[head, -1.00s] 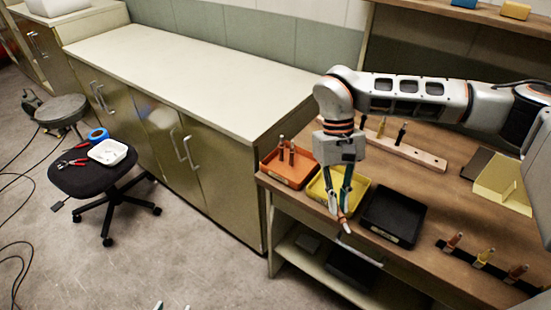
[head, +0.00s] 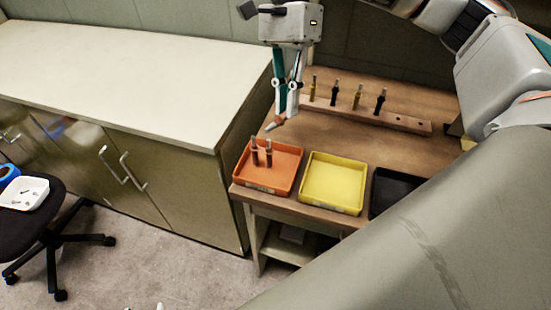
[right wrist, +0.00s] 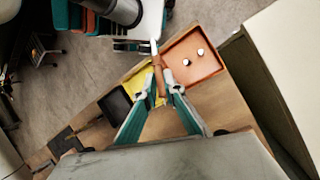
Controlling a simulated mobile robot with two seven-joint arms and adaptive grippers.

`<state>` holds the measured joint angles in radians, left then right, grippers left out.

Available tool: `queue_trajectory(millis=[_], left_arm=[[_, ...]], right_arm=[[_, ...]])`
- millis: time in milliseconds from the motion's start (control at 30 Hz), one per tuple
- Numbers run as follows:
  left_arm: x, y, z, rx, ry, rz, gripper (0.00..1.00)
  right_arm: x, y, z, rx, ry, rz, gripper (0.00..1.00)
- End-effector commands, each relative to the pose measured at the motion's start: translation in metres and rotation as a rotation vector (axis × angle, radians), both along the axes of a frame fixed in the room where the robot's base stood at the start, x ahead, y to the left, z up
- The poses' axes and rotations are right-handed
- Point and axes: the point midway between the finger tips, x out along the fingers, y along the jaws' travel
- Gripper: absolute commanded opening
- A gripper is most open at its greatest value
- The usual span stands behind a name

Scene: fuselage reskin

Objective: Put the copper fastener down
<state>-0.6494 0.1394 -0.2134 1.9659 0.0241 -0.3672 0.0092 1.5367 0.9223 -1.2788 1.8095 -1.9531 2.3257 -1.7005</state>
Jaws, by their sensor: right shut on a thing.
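My right gripper (head: 284,112) is shut on a copper fastener (head: 274,125), held tilted above the wooden bench behind the orange tray (head: 284,181). In the right wrist view the copper fastener (right wrist: 158,64) sits between the fingertips (right wrist: 163,75), beside the orange tray (right wrist: 205,70) in the picture. Two copper fasteners (head: 268,154) stand upright in that tray. Only pale tips, seemingly my left gripper (head: 144,307), show at the bottom edge of the head view; its jaws cannot be judged.
A yellow tray (head: 334,184) is empty. A black tray (head: 386,190) is partly hidden by my arm. Behind them a wooden rack (head: 400,119) holds several upright fasteners. A pale counter (head: 130,70) is at the left, and a stool (head: 40,222) stands on the floor.

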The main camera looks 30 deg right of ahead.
Motion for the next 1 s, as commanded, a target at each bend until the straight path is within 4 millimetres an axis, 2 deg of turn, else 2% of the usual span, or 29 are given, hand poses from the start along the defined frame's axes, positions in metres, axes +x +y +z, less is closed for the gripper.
queue_trajectory(millis=[33, 400, 533, 767, 1000], left_arm=[[-0.001, 0.0, -0.003, 0.0, 0.003, 0.0, 0.48], [-0.005, 0.001, -0.013, 0.002, 0.015, 0.0, 0.48], [-0.005, 0.001, -0.013, 0.002, 0.015, 0.0, 0.48], [-0.002, 0.001, -0.01, 0.002, 0.008, 0.0, 0.48], [-0.001, 0.001, -0.009, 0.001, 0.004, 0.0, 0.48]], right_arm=[[-0.001, 0.0, -0.016, 0.0, 0.007, 0.001, 0.0], [-0.001, 0.0, -0.104, 0.001, 0.005, 0.003, 0.0], [0.0, 0.0, -0.124, 0.001, 0.003, 0.003, 0.0], [0.0, 0.0, -0.139, 0.001, 0.0, 0.003, 0.0], [0.0, 0.0, -0.169, 0.002, 0.001, 0.003, 0.0]])
